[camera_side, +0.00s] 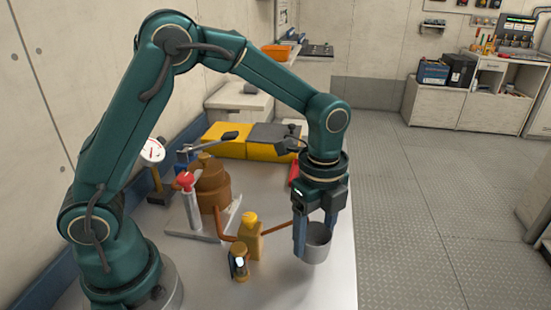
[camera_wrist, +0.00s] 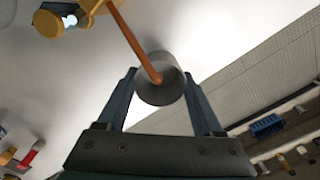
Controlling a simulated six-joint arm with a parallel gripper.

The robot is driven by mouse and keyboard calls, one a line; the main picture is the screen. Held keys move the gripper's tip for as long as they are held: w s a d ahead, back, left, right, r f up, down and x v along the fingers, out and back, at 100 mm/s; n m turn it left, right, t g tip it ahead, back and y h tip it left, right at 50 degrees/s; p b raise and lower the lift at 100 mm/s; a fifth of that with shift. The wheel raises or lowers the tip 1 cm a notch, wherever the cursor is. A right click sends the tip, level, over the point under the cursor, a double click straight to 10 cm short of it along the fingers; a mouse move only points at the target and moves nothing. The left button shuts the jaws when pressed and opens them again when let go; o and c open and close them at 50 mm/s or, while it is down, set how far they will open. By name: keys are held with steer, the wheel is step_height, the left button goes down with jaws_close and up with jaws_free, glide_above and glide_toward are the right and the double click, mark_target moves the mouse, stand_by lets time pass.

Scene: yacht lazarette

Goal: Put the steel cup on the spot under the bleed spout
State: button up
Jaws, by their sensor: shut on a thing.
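The steel cup (camera_side: 317,246) is upright between the fingers of my gripper (camera_side: 315,233), which is shut on it near the table's right edge. In the wrist view the cup (camera_wrist: 158,96) shows its open mouth between both fingertips (camera_wrist: 159,75). The thin copper bleed spout (camera_side: 278,228) runs right from a brass valve body (camera_side: 254,243) with a yellow cap. In the wrist view the spout's end (camera_wrist: 150,68) overlaps the cup's mouth. I cannot tell whether the cup's base touches the table. No marked spot is visible.
A brown stepped housing (camera_side: 211,186) and a red-knobbed lever (camera_side: 188,195) stand behind, with yellow and grey boxes (camera_side: 226,139) farther back. Bare table (camera_side: 318,288) lies in front.

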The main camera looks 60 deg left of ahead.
mark_target(313, 243)
steer(key=shift+w+a, duration=0.25)
steer(key=shift+w+a+f, duration=0.15)
steer(key=shift+a+f, duration=0.05)
steer(key=shift+f, duration=1.55)
steer(key=shift+f, duration=0.1)
steer(key=o, duration=1.4)
steer(key=shift+c, duration=0.2)
